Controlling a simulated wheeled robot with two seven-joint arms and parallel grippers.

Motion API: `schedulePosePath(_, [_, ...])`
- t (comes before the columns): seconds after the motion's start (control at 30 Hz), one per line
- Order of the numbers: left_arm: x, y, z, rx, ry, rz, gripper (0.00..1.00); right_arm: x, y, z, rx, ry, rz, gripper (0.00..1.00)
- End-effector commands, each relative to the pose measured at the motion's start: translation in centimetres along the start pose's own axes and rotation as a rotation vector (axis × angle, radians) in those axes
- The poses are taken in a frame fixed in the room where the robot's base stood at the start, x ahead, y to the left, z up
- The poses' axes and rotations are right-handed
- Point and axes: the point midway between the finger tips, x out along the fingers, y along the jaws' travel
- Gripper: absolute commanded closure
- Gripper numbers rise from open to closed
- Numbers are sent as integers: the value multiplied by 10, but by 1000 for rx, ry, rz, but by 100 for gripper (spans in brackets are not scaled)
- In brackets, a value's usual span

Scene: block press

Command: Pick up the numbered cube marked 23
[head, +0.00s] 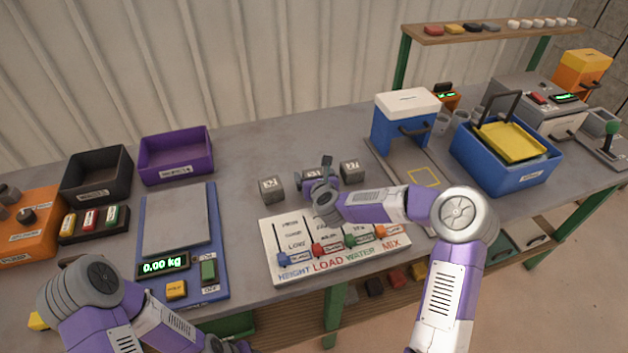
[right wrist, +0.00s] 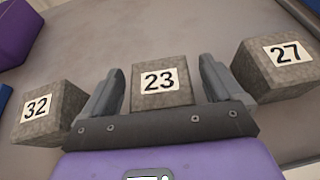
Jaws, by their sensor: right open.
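The cube marked 23 (right wrist: 158,86) is a grey stone-like block with a white label. In the right wrist view it sits between the two fingers of my right gripper (right wrist: 157,88). The fingers are open, one on each side of it, with small gaps showing. In the head view my right gripper (head: 318,178) is over the middle of the row of cubes and largely hides this cube. My left arm shows at the lower left of the head view, but its gripper is out of frame.
Cube 32 (right wrist: 48,112) and cube 27 (right wrist: 278,68) stand close on either side. A lever panel (head: 330,262) lies in front of the cubes. A scale (head: 178,220) is to the left; a blue crate (head: 500,180) and blue machine (head: 395,128) are to the right.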

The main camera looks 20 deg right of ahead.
Motion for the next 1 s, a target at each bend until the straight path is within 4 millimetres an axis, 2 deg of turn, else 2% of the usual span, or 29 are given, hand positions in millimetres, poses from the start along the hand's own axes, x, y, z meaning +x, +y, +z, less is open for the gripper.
schedulePosePath(0.03, [0, 0, 0, 0, 0, 0, 57, 0, 0, 0, 0, 0, 0, 11])
schedulePosePath(0.07, [0, 0, 0, 0, 0, 0, 57, 0, 0, 0, 0, 0, 0, 16])
schedulePosePath(0.47, [0, 0, 0, 0, 0, 0, 57, 0, 0, 0, 0, 0, -1, 77])
schedulePosePath(0.77, [-2, 1, 0, 0, 0, 0, 57, -3, 0, 7, -2, -5, -1, 78])
schedulePosePath(0.87, [-6, 2, 0, 0, 0, 0, 57, -8, 0, 21, -3, -6, -2, 78])
schedulePosePath(1.0, [-15, 6, 1, 0, 0, 0, 57, -20, 0, 49, -3, -8, -2, 78])
